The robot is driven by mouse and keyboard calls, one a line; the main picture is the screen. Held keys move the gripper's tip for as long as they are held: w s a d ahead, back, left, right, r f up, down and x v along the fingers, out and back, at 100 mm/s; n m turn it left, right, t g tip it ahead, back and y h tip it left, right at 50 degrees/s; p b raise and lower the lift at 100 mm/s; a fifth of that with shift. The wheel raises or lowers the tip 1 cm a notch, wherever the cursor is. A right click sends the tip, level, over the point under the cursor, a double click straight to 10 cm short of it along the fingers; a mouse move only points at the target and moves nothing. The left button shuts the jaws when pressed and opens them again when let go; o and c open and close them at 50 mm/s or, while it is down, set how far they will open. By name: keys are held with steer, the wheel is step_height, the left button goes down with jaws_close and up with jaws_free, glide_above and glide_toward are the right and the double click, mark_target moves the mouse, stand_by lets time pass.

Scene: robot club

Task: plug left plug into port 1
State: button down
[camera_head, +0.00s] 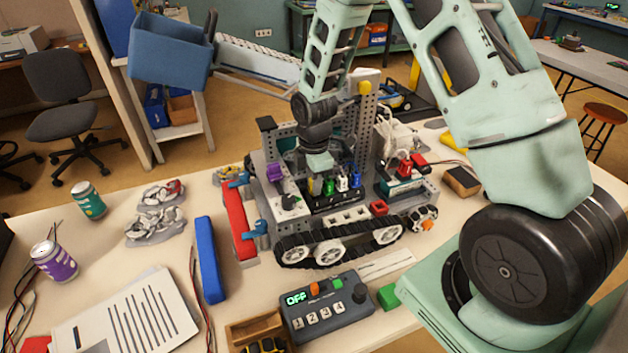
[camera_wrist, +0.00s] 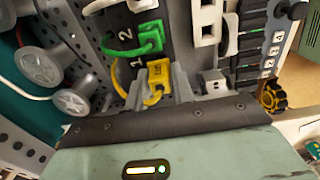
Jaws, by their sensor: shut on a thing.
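I cannot tell whether the plug is fully seated. The green plug (camera_wrist: 148,38) is beside the label 2 (camera_wrist: 125,33). In the head view, my gripper (camera_head: 316,172) reaches down to the port strip on the tracked robot (camera_head: 335,220), where the yellow plug (camera_head: 312,187) partly shows.
Green, white (camera_head: 342,182) and blue (camera_head: 355,179) plugs stand close to the yellow one. A metal post (camera_head: 365,120) rises behind. A control box (camera_head: 326,307) reading OFF lies in front. Two cans, papers and a blue bar (camera_head: 209,258) lie left on the table.

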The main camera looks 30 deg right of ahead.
steer(key=shift+f+b, duration=0.3)
steer(key=shift+f, duration=0.75)
stand_by(2.0)
steer(key=c, duration=1.1)
jaws_free()
steer(key=shift+r, duration=0.15)
steer(key=shift+r+p, duration=2.45)
steer(key=shift+r, duration=0.5)
